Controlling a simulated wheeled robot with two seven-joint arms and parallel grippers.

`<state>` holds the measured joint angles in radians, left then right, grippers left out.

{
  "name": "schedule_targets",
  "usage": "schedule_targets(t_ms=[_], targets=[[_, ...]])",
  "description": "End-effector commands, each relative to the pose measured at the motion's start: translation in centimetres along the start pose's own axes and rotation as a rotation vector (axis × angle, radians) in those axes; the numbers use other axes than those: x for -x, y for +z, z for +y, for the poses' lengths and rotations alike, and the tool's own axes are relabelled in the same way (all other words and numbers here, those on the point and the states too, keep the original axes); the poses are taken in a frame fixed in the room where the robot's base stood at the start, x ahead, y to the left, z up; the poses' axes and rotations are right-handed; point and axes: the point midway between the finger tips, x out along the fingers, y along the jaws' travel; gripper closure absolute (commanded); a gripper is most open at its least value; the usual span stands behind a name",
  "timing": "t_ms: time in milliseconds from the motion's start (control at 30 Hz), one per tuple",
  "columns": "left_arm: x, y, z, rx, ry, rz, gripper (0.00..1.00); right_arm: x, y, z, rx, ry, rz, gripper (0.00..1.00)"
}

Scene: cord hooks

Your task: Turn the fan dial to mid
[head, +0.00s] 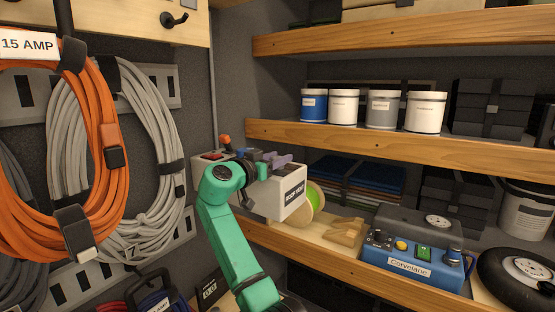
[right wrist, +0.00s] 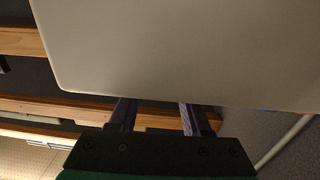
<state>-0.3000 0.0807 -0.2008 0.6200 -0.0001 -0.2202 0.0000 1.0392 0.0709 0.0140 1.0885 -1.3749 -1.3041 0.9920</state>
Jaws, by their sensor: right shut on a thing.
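A pale grey control box (head: 262,198) with a dark label, which seems to read "ROOF VENT", is in the middle of the head view. Its top carries a red switch (head: 213,156) and an orange-tipped lever (head: 225,142). My right gripper (head: 275,159), with purple fingers on the green arm, is at the top of this box. In the right wrist view the two fingers (right wrist: 157,114) stand apart and reach behind the edge of the box's pale face (right wrist: 190,50). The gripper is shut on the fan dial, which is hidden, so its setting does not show. My left gripper is not in view.
Orange (head: 110,190) and grey (head: 75,130) cord coils hang at the left. Wooden shelves at the right hold several paint cans (head: 343,108), a green-and-wood spool (head: 312,203) and a blue Corvelane unit (head: 410,268). The box stands close to the lower shelf edge (head: 300,252).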

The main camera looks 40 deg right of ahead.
Motion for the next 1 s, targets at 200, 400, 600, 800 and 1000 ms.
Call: schedule_targets(t_ms=[200, 400, 600, 800, 1000], targets=[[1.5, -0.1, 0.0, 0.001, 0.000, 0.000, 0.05, 0.0, -0.3, 0.0, 0.003, 0.134, -0.001, 1.00], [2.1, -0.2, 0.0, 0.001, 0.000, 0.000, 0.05, 0.0, -0.1, 0.0, 0.003, 0.205, -0.003, 1.00], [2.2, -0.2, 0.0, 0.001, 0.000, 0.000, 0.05, 0.0, 0.0, 0.0, 0.002, 0.230, -0.003, 1.00], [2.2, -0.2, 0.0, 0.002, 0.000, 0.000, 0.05, 0.0, 0.1, 0.0, 0.002, 0.233, -0.004, 1.00], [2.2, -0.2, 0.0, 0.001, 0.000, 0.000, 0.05, -0.1, 0.1, 0.0, 0.002, 0.232, -0.004, 0.33]])
